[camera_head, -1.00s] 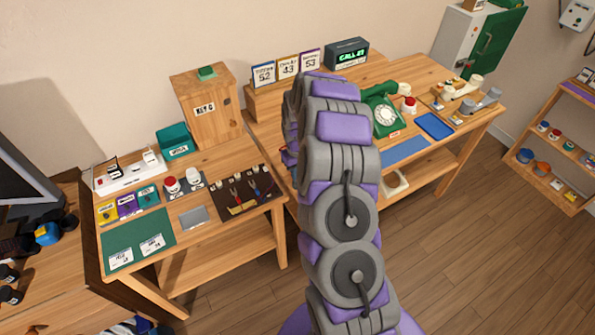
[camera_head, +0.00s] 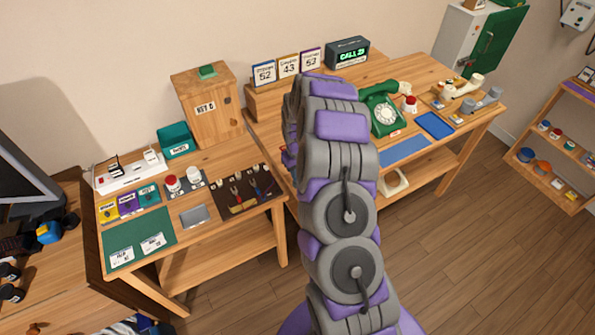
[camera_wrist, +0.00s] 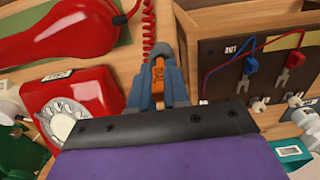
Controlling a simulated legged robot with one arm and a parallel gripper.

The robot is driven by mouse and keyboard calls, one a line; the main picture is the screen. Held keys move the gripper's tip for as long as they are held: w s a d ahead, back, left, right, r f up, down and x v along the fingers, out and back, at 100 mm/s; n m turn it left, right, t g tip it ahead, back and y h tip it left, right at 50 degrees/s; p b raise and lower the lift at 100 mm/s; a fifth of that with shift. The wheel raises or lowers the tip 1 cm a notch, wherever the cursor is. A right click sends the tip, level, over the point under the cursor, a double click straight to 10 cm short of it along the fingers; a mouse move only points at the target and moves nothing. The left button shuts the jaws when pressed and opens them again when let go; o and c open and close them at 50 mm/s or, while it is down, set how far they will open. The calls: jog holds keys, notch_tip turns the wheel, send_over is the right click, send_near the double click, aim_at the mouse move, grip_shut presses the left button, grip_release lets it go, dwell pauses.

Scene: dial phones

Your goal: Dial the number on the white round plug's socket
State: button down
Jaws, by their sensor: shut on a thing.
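In the wrist view my gripper (camera_wrist: 158,80) has its grey fingers closed about a small orange piece (camera_wrist: 158,72) with dark lettering I cannot read. A red dial phone (camera_wrist: 68,105) with a pale dial sits left of the fingers. Its red handset (camera_wrist: 60,32) lies off it, at the upper left, joined to a red coiled cord. In the head view a white power strip (camera_head: 130,178) holds black and white plugs; I cannot tell which is round, and its numbers are unreadable. A green dial phone (camera_head: 383,116) stands on the right table. My arm hides my gripper there.
Number cards (camera_head: 287,66) and a lit "CALL" display (camera_head: 347,53) stand at the back. A wooden box (camera_head: 207,125) and a teal bin (camera_head: 175,141) sit on the left table. The floor is clear.

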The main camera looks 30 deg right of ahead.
jog(key=shift+f, duration=0.15)
jog(key=c, duration=1)
grip_release()
jog(key=shift+c, duration=0.2)
notch_tip(320, 180, up, 17)
jog(key=p, duration=0.3)
